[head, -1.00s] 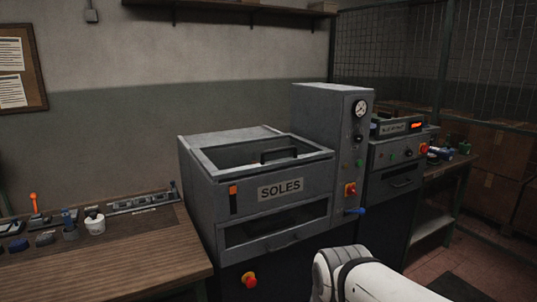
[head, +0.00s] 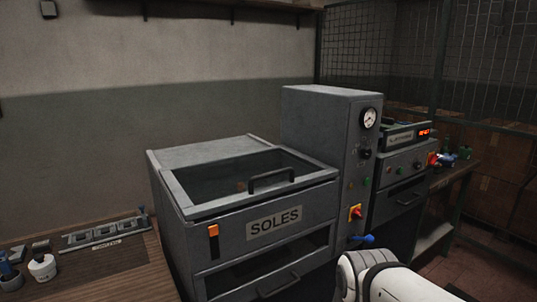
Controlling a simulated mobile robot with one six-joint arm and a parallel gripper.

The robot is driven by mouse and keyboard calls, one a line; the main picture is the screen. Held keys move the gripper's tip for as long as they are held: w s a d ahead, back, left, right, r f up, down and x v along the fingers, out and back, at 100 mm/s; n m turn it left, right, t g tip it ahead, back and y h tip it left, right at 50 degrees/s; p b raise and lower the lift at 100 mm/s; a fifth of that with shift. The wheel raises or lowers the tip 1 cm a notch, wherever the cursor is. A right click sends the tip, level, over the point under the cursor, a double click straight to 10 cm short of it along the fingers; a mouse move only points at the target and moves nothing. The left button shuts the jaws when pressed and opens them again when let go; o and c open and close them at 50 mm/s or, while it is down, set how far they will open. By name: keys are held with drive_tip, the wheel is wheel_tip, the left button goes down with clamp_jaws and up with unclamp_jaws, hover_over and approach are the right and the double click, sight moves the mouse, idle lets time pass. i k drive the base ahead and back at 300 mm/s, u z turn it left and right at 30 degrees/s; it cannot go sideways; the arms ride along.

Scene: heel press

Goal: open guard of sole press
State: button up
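The sole press is a grey metal cabinet with a "SOLES" label (head: 274,223) on its front. Its guard (head: 220,177) is a framed lid with a dark clear window on top, and it lies closed. A black bar handle (head: 271,180) stands near the lid's front edge. An opening and a lower handle (head: 278,286) show below the label. My white arm enters at the lower right, in front of the press and apart from the lid handle. My gripper is outside the picture.
A control column with a gauge (head: 369,118), a red-yellow switch (head: 355,212) and a blue lever (head: 362,239) rises right of the lid. A second grey machine (head: 403,170) stands further right. A wooden bench (head: 115,265) with tools is at left.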

sight(189, 211)
drive_tip(key=i, duration=0.9)
drive_tip(key=u, duration=0.35)
